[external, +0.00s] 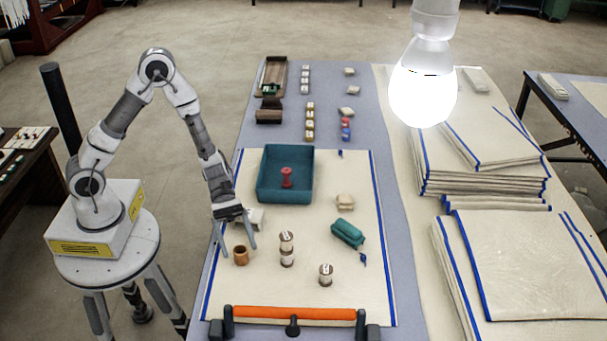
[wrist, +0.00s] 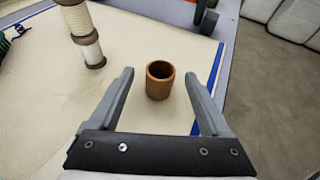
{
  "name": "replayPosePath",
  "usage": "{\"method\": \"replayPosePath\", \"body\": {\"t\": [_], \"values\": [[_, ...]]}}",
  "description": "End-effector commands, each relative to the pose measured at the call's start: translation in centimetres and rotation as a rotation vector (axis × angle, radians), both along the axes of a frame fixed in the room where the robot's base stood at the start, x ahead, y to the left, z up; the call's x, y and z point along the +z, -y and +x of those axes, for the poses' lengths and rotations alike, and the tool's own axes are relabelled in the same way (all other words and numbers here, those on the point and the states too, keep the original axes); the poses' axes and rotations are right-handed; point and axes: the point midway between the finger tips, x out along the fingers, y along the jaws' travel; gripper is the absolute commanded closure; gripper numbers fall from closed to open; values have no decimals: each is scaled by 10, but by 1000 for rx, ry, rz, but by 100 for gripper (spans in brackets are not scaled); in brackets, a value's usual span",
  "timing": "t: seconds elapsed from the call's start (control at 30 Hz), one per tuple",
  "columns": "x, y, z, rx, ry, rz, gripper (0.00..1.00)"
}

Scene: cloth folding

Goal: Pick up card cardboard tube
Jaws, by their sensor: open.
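The cardboard tube (external: 240,256) is a short brown open-topped cylinder. It stands upright on the cream cloth near its left edge. In the wrist view the tube (wrist: 160,80) lies ahead of my gripper (wrist: 158,80), between the lines of its two fingers and apart from both. In the external view my gripper (external: 236,248) points down at the tube, with its fingers spread to either side. The gripper is open and holds nothing.
Stacked thread spools (external: 287,249) stand right of the tube, with a single spool (external: 326,275) beyond. A teal tray (external: 262,192) holds a red spool. An orange roller bar (external: 293,313) lies along the front edge.

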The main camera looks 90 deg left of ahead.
Motion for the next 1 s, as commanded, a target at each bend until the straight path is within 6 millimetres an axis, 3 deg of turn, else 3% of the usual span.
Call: {"method": "replayPosePath", "body": {"t": [0.3, 0.63, 1.0], "values": [[-20, 40, 17, -4, 2, 0, 19], [-21, 47, 20, -1, 0, 0, 19], [-21, 47, 20, -1, 0, 0, 83]]}}
